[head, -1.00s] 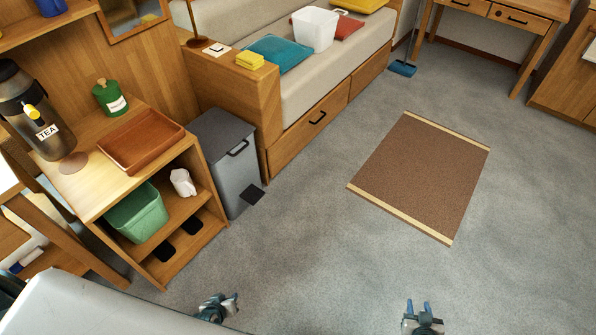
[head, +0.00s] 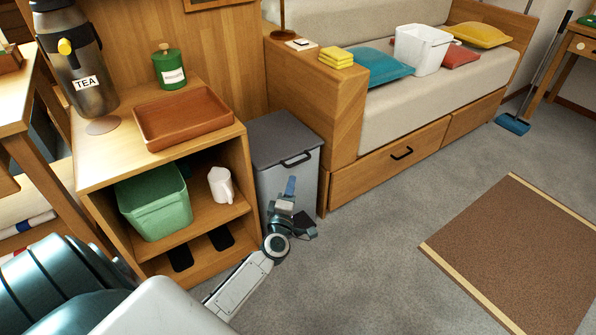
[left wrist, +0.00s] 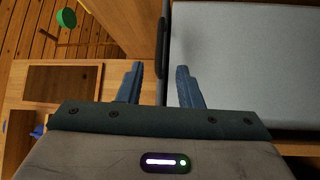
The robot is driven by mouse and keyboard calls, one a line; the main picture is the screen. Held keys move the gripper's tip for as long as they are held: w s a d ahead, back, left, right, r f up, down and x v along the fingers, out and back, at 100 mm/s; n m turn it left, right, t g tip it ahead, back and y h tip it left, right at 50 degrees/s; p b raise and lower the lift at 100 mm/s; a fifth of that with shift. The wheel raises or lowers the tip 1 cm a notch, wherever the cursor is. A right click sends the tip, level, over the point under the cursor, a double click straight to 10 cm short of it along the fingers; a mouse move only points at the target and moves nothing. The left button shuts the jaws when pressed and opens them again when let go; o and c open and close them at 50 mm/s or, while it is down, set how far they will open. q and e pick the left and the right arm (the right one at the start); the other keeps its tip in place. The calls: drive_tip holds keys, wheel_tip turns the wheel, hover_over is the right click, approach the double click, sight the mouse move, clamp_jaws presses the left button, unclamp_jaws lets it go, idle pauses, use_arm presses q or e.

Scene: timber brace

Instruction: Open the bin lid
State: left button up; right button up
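The bin (head: 272,185) is a grey box with a dark grey lid (head: 282,137) lying shut and a black handle (head: 297,160) on its front edge. It stands between the shelf unit and the sofa. My left gripper (head: 290,186) is in front of the bin, fingers up, just below the handle. In the left wrist view my left gripper (left wrist: 158,80) has its two blue fingers apart with nothing held. Contact cannot be told. My right gripper is out of view.
The shelf unit (head: 250,190) stands close to the left of the bin, with a brown tray (head: 183,120) on top and a green tub (head: 155,205) inside. The sofa drawer (head: 390,160) is to the right. Carpet is free in front, with a brown mat (head: 520,250).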

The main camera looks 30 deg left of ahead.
sight(298, 163)
use_arm(q)
drive_tip(key=b+x, duration=0.2)
drive_tip(key=x, duration=0.8)
drive_tip(key=shift+w, duration=0.15)
drive_tip(key=shift+c, duration=0.4)
clamp_jaws()
